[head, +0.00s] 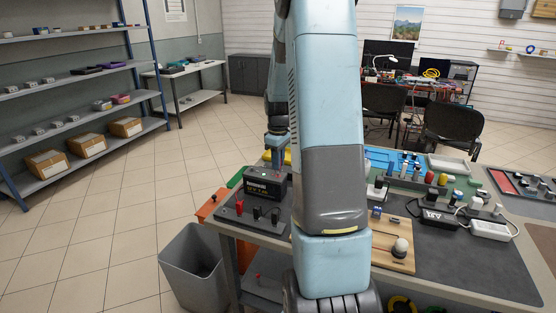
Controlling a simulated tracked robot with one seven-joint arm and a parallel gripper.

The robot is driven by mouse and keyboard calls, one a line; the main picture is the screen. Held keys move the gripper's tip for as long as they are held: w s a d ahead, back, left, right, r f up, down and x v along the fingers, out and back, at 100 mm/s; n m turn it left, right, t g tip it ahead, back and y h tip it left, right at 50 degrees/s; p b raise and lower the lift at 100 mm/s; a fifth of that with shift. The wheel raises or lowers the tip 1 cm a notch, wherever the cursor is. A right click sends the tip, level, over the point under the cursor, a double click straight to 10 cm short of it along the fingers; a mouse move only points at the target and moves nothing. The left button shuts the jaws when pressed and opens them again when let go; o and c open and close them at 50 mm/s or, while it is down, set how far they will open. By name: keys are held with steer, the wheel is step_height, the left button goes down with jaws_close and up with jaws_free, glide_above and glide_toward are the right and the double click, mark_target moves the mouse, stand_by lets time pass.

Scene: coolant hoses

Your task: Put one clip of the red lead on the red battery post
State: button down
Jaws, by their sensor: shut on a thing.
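The black battery (265,183) stands on the dark mat at the left end of the near table. My gripper (278,160) points down just behind the battery's top, at its right side. It is shut on a small red piece, apparently a clip of the red lead; my arm hides most of that spot. The other red clip (239,208) stands at the front left of the mat, with black clips (257,212) beside it. The red battery post cannot be made out, nor whether the held clip touches it.
My arm blocks the middle of the view. A grey bin (194,272) stands on the floor at left.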

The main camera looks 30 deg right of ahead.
steer(key=shift+f, duration=0.8)
stand_by(1.7)
steer(key=c, duration=0.7)
jaws_free()
steer(key=shift+o, duration=0.2)
steer(key=shift+r, duration=4.55)
